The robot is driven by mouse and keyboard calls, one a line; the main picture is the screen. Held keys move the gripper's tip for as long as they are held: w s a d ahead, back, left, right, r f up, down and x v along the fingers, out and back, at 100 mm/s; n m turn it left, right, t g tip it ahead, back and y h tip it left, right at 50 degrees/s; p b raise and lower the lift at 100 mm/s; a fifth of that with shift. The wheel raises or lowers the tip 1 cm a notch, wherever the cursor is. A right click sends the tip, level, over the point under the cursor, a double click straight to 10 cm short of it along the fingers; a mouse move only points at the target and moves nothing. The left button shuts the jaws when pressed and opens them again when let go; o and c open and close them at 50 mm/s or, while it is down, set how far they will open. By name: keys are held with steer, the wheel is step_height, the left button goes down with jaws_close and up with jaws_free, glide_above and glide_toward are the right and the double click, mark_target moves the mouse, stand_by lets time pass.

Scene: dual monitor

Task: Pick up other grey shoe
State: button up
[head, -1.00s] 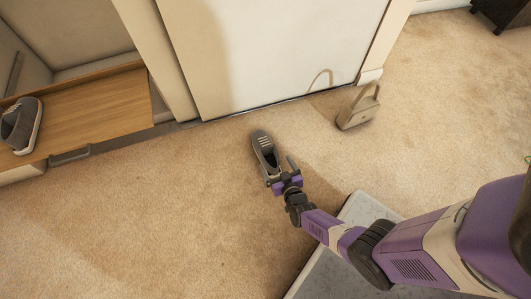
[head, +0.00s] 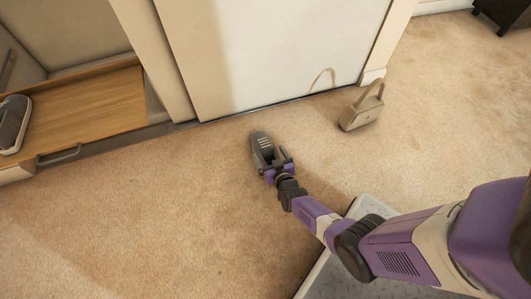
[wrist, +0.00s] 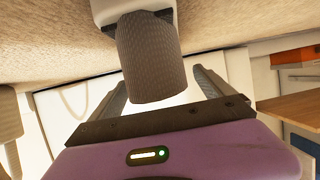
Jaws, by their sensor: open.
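A grey shoe (head: 261,145) lies on the carpet in front of the white sliding door, its toe pointing toward the door. My gripper (head: 270,163) is open at the shoe's heel end, low over the floor. In the wrist view, the grey textured heel of the shoe (wrist: 150,62) sits between my two spread fingers (wrist: 162,92), with the carpet at the top of the picture. I cannot tell whether either finger touches it. Another grey shoe (head: 12,122) with a pale sole rests on the wooden drawer at the far left, partly cut off by the picture edge.
The wooden drawer (head: 85,110) is pulled out at the left, with a grey handle. A beige handbag (head: 361,112) stands on the carpet near the door's right end. The white door (head: 270,50) lies just beyond the shoe. Carpet to the shoe's left is clear.

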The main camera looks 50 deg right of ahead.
steer(key=c, duration=1.6)
steer(key=shift+c, duration=0.7)
steer(key=shift+r, duration=0.15)
